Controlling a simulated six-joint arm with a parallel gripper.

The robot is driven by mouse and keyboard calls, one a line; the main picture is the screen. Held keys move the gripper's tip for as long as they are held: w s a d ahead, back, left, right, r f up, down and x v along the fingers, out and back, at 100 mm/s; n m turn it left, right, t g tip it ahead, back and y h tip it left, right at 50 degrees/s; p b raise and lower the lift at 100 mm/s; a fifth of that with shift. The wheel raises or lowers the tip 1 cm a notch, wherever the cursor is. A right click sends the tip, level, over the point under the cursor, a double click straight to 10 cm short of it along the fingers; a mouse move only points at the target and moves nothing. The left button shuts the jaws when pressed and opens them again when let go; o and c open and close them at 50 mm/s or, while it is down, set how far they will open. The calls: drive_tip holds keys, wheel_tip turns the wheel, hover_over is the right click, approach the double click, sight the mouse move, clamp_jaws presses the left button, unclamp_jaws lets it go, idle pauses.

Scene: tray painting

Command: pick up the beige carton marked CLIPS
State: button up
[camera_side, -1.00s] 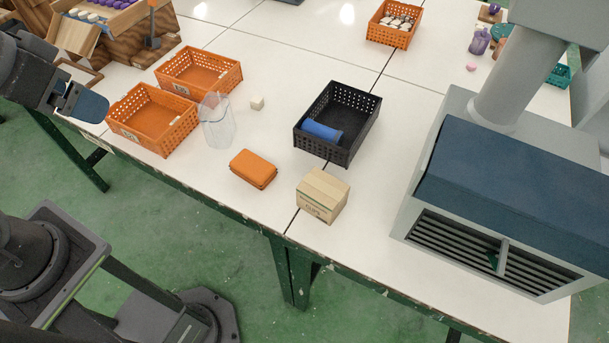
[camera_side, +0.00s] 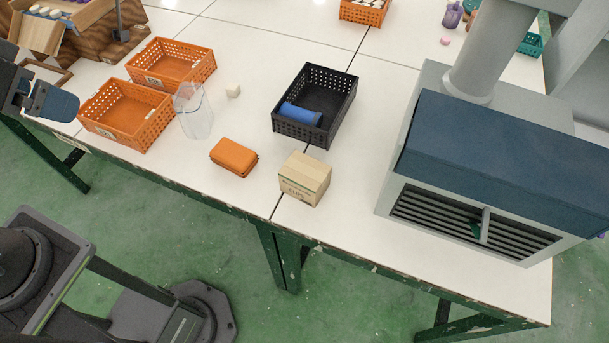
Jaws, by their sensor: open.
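The beige carton (camera_side: 305,179) stands on the white table near its front edge. Dark lettering, too small to read surely, shows low on its front face. My gripper (camera_side: 48,102) is at the far left edge of the picture, partly cut off. It is open, holds nothing that I can see, and is far to the left of the carton, with the orange baskets and a clear container between them.
An orange case (camera_side: 234,157) lies left of the carton. A black basket (camera_side: 350,98) with a blue cylinder (camera_side: 300,114) stands behind it. Two orange baskets (camera_side: 124,113) (camera_side: 171,65) and a clear container (camera_side: 193,110) are further left. A grey-blue hooded unit (camera_side: 485,165) stands right.

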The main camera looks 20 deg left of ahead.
drive_tip(key=m+g, duration=0.5)
drive_tip(key=m, duration=1.4)
hover_over(304, 169)
wheel_tip(304, 169, down, 18)
drive_tip(key=shift+m+g, duration=0.3)
wheel_tip(304, 169, down, 8)
drive_tip(key=shift+f, duration=0.2)
drive_tip(key=shift+d+f, duration=0.15)
drive_tip(key=shift+f, duration=2.85)
